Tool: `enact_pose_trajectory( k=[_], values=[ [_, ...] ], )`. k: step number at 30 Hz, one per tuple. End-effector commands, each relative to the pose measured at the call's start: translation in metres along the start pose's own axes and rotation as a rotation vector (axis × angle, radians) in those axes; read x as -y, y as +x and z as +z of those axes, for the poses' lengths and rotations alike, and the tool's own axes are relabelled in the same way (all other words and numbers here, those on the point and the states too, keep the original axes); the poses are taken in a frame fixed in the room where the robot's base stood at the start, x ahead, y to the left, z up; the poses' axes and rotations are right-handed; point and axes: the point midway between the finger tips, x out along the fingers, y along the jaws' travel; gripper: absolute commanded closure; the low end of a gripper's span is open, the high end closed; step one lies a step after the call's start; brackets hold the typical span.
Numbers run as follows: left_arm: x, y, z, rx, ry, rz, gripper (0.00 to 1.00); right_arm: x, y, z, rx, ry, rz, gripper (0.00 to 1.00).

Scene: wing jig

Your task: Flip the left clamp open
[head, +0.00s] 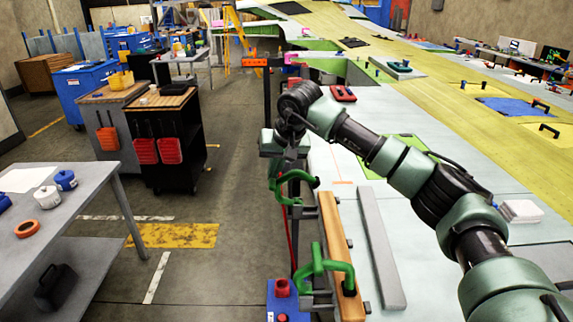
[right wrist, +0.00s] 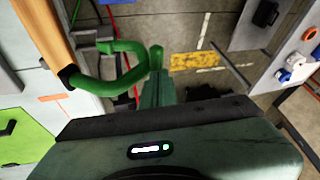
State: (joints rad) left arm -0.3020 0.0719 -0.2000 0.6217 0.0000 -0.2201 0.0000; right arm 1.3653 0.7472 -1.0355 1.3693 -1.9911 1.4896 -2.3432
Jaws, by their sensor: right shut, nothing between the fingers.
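Two green clamps stand along the left edge of the long work surface: a far clamp (head: 296,178) and a near clamp (head: 322,262). My right gripper (head: 278,167) is shut and empty, just above and beside the far clamp. In the right wrist view, the bright green curved clamp handle (right wrist: 108,82) loops close to my shut right gripper (right wrist: 156,78). I cannot tell whether they touch. The far clamp's lower parts are partly hidden behind my gripper in the wrist view. My left gripper is out of view.
A wooden bar (head: 337,250) and a grey bar (head: 379,245) lie beside the clamps. A red-handled tool (head: 343,93) lies farther along the surface. A grey table (head: 95,178) and a black cart (head: 190,125) stand left, with open floor (head: 215,270) between.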

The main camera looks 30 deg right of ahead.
Motion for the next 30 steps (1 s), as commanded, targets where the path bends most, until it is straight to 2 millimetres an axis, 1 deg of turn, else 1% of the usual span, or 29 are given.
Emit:
enact_pose_trajectory(
  k=[2,3,6,8,10,12,19,24,30],
  values=[
    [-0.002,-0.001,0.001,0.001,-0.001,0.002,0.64,0.009,0.007,0.001,0.001,-0.003,-0.001,1.00],
    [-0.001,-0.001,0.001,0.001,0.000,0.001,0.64,0.015,0.009,0.001,0.007,-0.020,0.034,1.00],
    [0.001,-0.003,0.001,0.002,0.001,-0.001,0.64,0.024,0.019,0.003,0.026,-0.057,0.126,1.00],
    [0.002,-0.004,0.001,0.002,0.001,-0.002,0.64,0.025,0.026,0.005,0.027,-0.051,0.124,1.00],
    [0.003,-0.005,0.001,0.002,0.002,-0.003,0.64,0.030,0.033,0.007,0.027,-0.051,0.122,1.00],
    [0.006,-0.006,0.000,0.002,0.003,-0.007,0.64,0.038,0.040,0.009,0.037,-0.078,0.177,1.00],
    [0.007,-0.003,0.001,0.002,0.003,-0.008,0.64,0.048,0.066,0.017,0.077,-0.152,0.359,1.00],
    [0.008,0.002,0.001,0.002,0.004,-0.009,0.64,0.049,0.081,0.022,0.078,-0.150,0.361,1.00],
    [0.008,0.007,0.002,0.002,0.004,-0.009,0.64,0.051,0.092,0.027,0.079,-0.149,0.359,1.00]
  ],
)
